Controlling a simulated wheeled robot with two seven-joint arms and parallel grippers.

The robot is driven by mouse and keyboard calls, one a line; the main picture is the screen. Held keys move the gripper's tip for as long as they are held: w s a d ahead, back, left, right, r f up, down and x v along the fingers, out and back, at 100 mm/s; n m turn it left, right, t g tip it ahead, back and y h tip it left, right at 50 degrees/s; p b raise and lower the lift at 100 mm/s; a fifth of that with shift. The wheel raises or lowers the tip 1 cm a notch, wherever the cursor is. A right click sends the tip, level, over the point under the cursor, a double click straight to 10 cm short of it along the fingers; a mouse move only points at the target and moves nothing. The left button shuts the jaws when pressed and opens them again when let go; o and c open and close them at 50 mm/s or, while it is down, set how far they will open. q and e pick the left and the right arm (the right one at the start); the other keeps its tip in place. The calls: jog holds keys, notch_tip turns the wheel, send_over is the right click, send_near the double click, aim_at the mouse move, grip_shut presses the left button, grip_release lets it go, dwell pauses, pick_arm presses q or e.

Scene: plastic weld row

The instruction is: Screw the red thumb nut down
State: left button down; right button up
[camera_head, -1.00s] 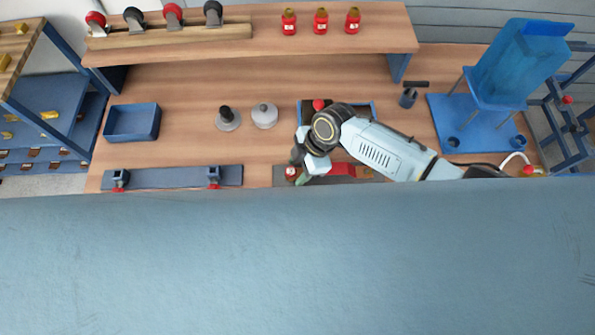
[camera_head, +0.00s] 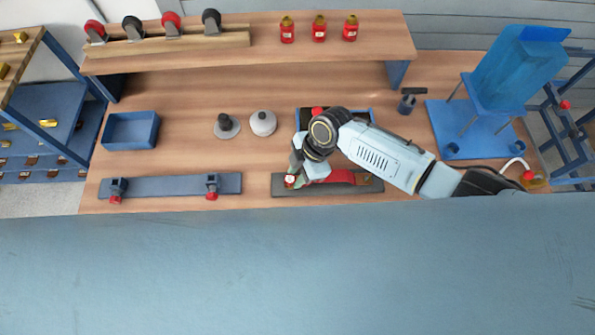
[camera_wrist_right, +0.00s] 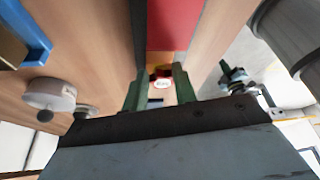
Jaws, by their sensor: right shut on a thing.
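The red thumb nut (camera_head: 290,181) sits at the left end of a dark plate (camera_head: 300,190) near the bench's front edge, with a pale cap on top. My right gripper (camera_head: 299,179) reaches down over that end of the plate. In the right wrist view its two green fingers (camera_wrist_right: 158,88) are on either side of the nut (camera_wrist_right: 161,76), shut on it. A long red piece (camera_head: 342,177) lies along the plate to the right, and it also shows in the wrist view (camera_wrist_right: 173,22). The arm partly hides the plate. My left gripper is not in view.
A blue tray (camera_head: 347,113) is just behind my right gripper. A grey domed piece (camera_head: 263,123) and a dark-knobbed disc (camera_head: 226,127) stand to its left. A bar with red-knobbed clamps (camera_head: 165,187) lies at the front left. A blue stand (camera_head: 505,85) is at the right.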

jog(key=m+t+p, duration=0.1)
jog(key=m+p, duration=0.1)
jog(key=m, duration=0.1)
jog(key=s+m+t+p, duration=0.1)
jog(key=m+p, duration=0.2)
jog(key=a+m+t+p, duration=0.1)
jog(key=m+p, duration=0.2)
jog(key=shift+s+r, duration=0.3)
jog(key=shift+r, duration=0.05)
jog(key=shift+a+f+m+t+h, duration=0.15)
jog(key=shift+m+t, duration=0.1)
jog(key=shift+m, duration=0.3)
jog(key=shift+a+f+m+t+h, duration=0.15)
jog(key=shift+m+t, duration=0.1)
jog(key=shift+m, duration=0.3)
jog(key=m, duration=0.1)
jog(key=m+h, duration=0.1)
jog(key=m, duration=0.1)
jog(key=m+t, duration=0.1)
jog(key=shift+s+a+r+m, duration=0.1)
jog(key=shift+s+a+m, duration=0.05)
jog(key=shift+s+m, duration=0.25)
jog(key=m+h, duration=0.1)
jog(key=m, duration=0.2)
jog(key=shift+t+h, duration=0.4)
jog(key=o, duration=0.9)
jog(key=shift+c, duration=0.2)
jog(key=shift+o, duration=0.5)
jog(key=shift+s, duration=0.1)
